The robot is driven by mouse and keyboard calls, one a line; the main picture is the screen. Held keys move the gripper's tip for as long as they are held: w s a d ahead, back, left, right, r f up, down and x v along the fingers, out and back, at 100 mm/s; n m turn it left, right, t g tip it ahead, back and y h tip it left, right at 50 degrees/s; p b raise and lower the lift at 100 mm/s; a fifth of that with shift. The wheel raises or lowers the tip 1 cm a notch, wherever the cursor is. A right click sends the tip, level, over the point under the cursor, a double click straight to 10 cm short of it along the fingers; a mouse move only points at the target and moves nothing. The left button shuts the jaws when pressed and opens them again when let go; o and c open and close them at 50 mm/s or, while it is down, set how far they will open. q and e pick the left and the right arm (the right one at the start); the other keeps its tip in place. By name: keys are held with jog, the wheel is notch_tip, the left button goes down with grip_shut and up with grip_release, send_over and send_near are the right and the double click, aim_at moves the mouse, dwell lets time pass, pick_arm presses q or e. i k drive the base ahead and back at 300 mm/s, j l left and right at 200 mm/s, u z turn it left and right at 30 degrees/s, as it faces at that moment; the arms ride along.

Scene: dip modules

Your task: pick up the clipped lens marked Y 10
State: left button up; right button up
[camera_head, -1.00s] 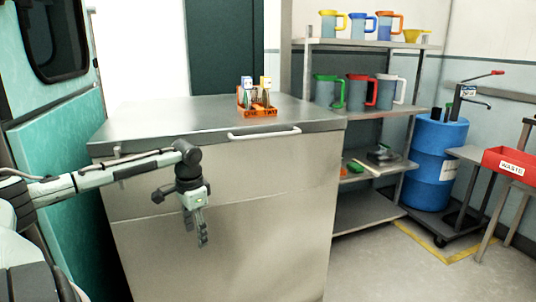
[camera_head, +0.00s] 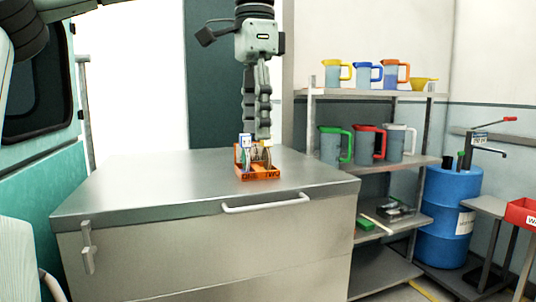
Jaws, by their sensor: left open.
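An orange rack (camera_head: 258,176) stands on the metal cabinet top. It holds a few upright thin pieces, among them one with a blue-and-white tag (camera_head: 245,141) on the left and a tan-edged one (camera_head: 267,157) on the right. Their markings are too small to read, so I cannot tell which is the lens marked Y 10. My left gripper (camera_head: 257,137) points straight down over the rack from above. Its two fingers are open, with tips at the tops of the pieces and partly hiding them. I cannot tell whether they touch. My right gripper is not in view.
The metal cabinet top (camera_head: 150,190) is otherwise clear, with a white handle (camera_head: 266,203) on its front. A shelf unit (camera_head: 400,161) with several coloured jugs stands at the right. A blue drum (camera_head: 447,215) and a red bin (camera_head: 523,214) are beyond it.

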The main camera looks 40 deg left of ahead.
aim_at(266, 153)
jog(key=i+j, duration=0.85)
jog(key=j, duration=0.15)
